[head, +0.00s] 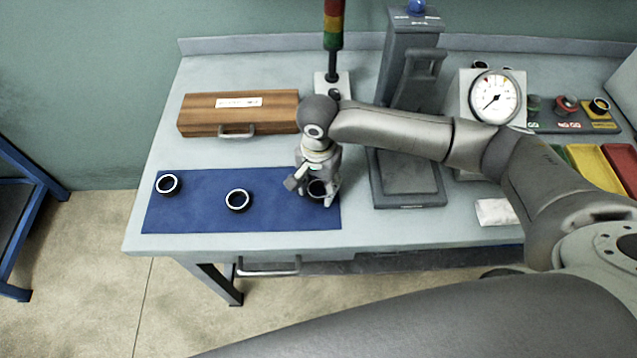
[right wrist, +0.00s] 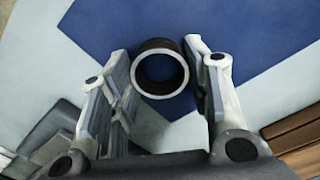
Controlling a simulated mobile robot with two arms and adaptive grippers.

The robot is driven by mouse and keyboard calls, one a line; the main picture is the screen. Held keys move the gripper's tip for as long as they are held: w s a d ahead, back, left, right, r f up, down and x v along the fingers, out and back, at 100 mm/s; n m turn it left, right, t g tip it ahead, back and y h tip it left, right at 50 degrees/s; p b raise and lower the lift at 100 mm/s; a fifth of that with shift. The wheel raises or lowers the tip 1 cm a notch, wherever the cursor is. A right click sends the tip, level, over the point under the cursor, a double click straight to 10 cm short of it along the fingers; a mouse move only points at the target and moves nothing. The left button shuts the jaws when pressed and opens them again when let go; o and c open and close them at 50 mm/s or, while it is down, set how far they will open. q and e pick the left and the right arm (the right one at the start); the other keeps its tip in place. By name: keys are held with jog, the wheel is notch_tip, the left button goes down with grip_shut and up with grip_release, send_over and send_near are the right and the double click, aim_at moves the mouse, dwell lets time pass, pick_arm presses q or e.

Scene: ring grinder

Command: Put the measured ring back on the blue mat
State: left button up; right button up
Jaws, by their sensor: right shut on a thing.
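The blue mat (head: 205,217) lies at the left front of the table. My right gripper (head: 317,194) points down over the mat's right end, shut on a dark ring with a bright rim (head: 316,187). In the right wrist view this ring (right wrist: 160,90) sits between the two fingers, with the mat (right wrist: 235,40) behind it. I cannot tell whether the ring touches the mat. Two similar rings lie on the mat, one at the left (head: 168,184) and one in the middle (head: 238,200). My left gripper is not in view.
A wooden case (head: 240,113) lies behind the mat. A signal tower (head: 333,40) and a grey press-like stand (head: 408,180) are behind and right of the gripper. A dial gauge (head: 494,97) and coloured bins (head: 590,165) are further right. Bare mat shows between the rings.

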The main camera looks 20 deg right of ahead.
jog(key=o, duration=1.2)
jog(key=shift+f, duration=0.1)
jog(key=shift+c, duration=0.2)
notch_tip(320, 180, up, 12)
jog(key=b, duration=0.1)
